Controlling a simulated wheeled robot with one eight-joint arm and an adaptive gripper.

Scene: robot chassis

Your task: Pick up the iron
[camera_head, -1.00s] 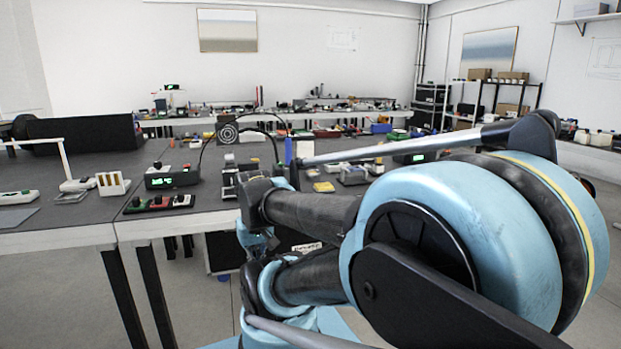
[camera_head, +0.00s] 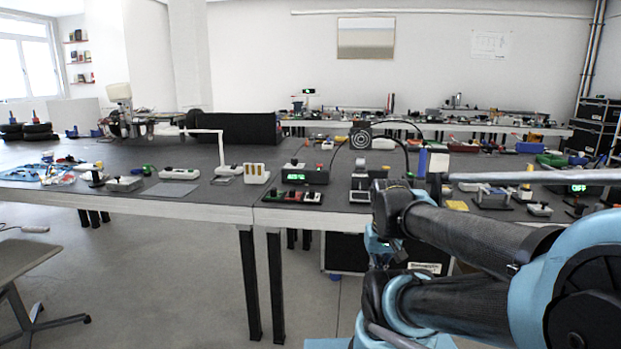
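I cannot make out the iron for sure among the small items on the dark bench (camera_head: 222,200). A black box with a green lit display (camera_head: 305,176) stands near the bench's front edge, with a thin dark cable arching up to its right. A small white and black device (camera_head: 360,183) stands just right of it, partly close to my arm. My arm reaches in from the right, its dark and blue links covering part of the right bench. I see no gripper fingers, so what my gripper holds is hidden.
A white lamp-like arm (camera_head: 221,150) and a white block with yellow slots (camera_head: 256,174) stand on the bench. A long black box (camera_head: 235,127) lies behind them. A chair (camera_head: 30,270) is at lower left.

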